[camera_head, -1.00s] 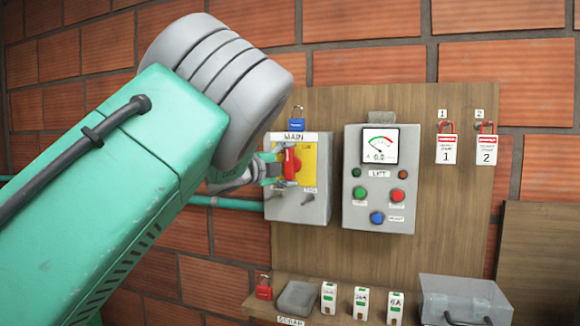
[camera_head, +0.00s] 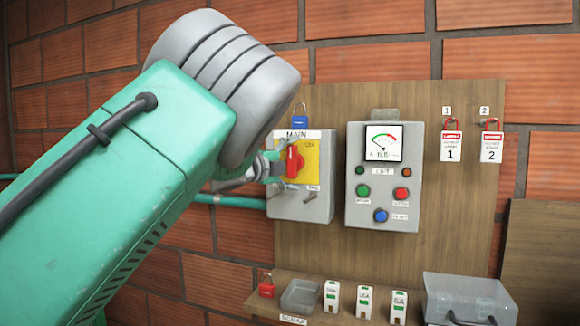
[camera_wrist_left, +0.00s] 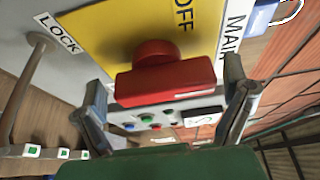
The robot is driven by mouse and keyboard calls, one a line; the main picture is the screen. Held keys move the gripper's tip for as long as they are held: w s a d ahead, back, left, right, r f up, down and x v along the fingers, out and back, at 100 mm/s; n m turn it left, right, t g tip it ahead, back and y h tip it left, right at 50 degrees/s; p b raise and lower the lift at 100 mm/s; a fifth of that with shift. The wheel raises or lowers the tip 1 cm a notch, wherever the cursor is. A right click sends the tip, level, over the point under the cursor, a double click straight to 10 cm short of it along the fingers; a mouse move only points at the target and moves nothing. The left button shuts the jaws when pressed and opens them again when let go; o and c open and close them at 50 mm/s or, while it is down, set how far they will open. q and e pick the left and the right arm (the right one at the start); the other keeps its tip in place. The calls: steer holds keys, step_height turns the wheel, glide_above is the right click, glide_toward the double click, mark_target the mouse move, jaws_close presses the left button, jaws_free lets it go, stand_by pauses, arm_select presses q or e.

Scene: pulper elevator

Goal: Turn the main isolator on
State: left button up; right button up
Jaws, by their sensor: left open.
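The main isolator is a red rotary handle (camera_head: 293,160) on a yellow plate (camera_head: 311,166), on a grey box (camera_head: 303,206) labelled MAIN. In the head view the handle stands roughly upright, with ON lettering to its right. In the left wrist view the red handle (camera_wrist_left: 165,82) lies across the picture below the OFF lettering. My left gripper (camera_head: 268,166) is open at the handle's left side. In the left wrist view its fingers (camera_wrist_left: 165,105) are on either side of the handle, with visible gaps. My right gripper is not in view.
A blue padlock (camera_head: 300,117) hangs above the box. A lift panel (camera_head: 383,205) with a meter and buttons stands close to the right. Two tagged red padlocks (camera_head: 452,142) hang further right. A shelf below holds a red padlock (camera_head: 267,287), trays and small blocks.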

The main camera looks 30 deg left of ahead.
arm_select(q)
steer(key=s+a, duration=0.2)
steer(key=s, duration=0.9)
steer(key=shift+s+f, duration=0.15)
steer(key=shift+s, duration=0.1)
